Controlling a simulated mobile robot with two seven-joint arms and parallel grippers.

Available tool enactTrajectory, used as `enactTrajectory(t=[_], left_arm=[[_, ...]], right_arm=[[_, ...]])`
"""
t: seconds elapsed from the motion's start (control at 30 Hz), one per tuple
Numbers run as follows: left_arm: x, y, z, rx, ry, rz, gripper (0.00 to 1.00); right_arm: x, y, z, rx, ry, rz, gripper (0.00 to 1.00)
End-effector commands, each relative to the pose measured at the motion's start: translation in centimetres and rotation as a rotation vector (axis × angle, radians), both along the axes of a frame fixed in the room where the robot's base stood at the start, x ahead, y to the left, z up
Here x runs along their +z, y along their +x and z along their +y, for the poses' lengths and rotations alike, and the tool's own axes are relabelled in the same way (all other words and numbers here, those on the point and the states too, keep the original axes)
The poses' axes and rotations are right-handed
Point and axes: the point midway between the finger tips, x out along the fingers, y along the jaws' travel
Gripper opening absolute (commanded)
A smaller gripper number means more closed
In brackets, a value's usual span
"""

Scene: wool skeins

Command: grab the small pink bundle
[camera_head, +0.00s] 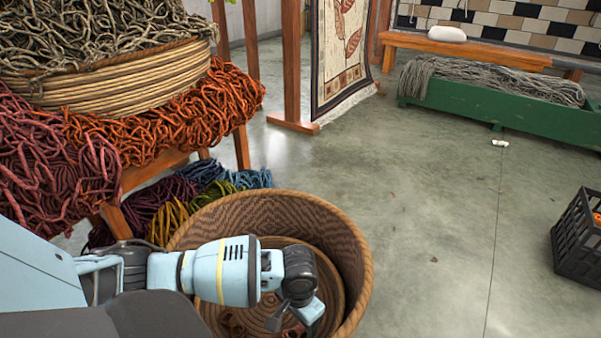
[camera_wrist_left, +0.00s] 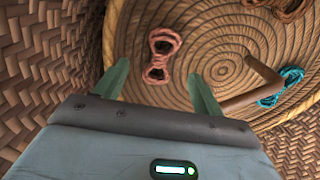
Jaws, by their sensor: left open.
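A small dusty-pink bundle (camera_wrist_left: 163,45), tied in a figure-eight, lies on the coiled bottom of a large woven basket (camera_head: 347,245) in the left wrist view. My left gripper (camera_wrist_left: 158,72) is open, its two green fingers on either side of the bundle in the picture. The fingers look apart from it, with nothing between them; the exact gap is unclear. In the head view my left arm reaches down into the basket, and its wrist hides part of the basket floor. My right gripper is not in view.
The basket floor also holds a teal bundle (camera_wrist_left: 287,86), a brown bar-like piece (camera_wrist_left: 252,88) and a reddish-brown bundle (camera_wrist_left: 288,8). The woven basket wall (camera_wrist_left: 40,70) is close on the left. A wool-laden bench (camera_head: 150,175) stands left; open floor lies right.

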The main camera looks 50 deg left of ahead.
Motion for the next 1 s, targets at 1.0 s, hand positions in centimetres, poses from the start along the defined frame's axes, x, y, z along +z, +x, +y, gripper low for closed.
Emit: enactTrajectory(t=[1.0], left_arm=[[-5.1, 0.3, 0.1, -0.001, 0.001, -0.001, 0.35]], right_arm=[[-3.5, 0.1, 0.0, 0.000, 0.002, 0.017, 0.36]])
